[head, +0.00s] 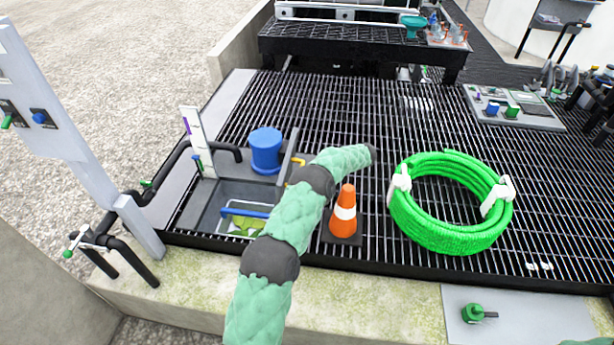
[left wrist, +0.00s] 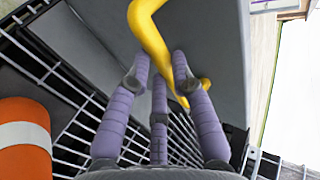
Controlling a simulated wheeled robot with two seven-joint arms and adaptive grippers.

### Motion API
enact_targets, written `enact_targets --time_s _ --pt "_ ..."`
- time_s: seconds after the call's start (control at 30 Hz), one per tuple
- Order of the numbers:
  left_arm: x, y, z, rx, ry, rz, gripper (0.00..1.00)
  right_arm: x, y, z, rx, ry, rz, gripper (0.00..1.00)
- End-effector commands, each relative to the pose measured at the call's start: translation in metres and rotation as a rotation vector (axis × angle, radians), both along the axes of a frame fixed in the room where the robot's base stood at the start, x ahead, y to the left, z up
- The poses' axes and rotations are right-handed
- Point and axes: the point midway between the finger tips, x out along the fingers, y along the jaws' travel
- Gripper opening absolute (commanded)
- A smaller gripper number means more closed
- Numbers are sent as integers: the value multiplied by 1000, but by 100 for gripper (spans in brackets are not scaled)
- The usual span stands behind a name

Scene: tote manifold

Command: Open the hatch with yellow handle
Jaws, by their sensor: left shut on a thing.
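The grey hatch (head: 289,153) stands steeply tilted up at the right side of a recess in the grating; its grey face (left wrist: 215,50) fills much of the left wrist view. The yellow handle (left wrist: 150,35) is a bent bar on that face; a small part of it (head: 298,160) shows in the head view beside my arm. My left gripper (left wrist: 165,88) has its purple fingers closed around the lower part of the handle. In the head view my left arm hides this gripper.
The open recess (head: 207,212) holds a blue pipe and green pieces. A blue cylinder (head: 265,151) stands behind it. An orange cone (head: 344,214) is close right of my left arm. A coiled green hose (head: 450,235) lies farther right on the grating.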

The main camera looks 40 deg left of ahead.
Motion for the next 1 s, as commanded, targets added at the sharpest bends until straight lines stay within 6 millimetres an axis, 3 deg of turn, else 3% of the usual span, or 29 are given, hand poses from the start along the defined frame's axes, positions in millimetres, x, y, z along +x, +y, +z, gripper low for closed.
enact_targets --time_s 0.03,0.23,0.27,0.33,0.73,1.0 --pt "-7 -2 -18 -18 23 0 0 0 0 -1 0 0 0 0" --pt "-7 -2 -19 -18 23 0 0 0 0 -1 0 0 0 0" --pt "-7 -2 -19 -18 23 0 26 0 0 -1 0 0 0 0" --pt "-6 -2 -18 -18 22 -1 46 0 0 -1 0 0 0 0" --pt "-1 -5 -7 -10 12 -1 47 0 0 -1 0 0 0 0" --pt "16 -36 17 -10 9 -3 47 0 0 0 0 0 0 0"
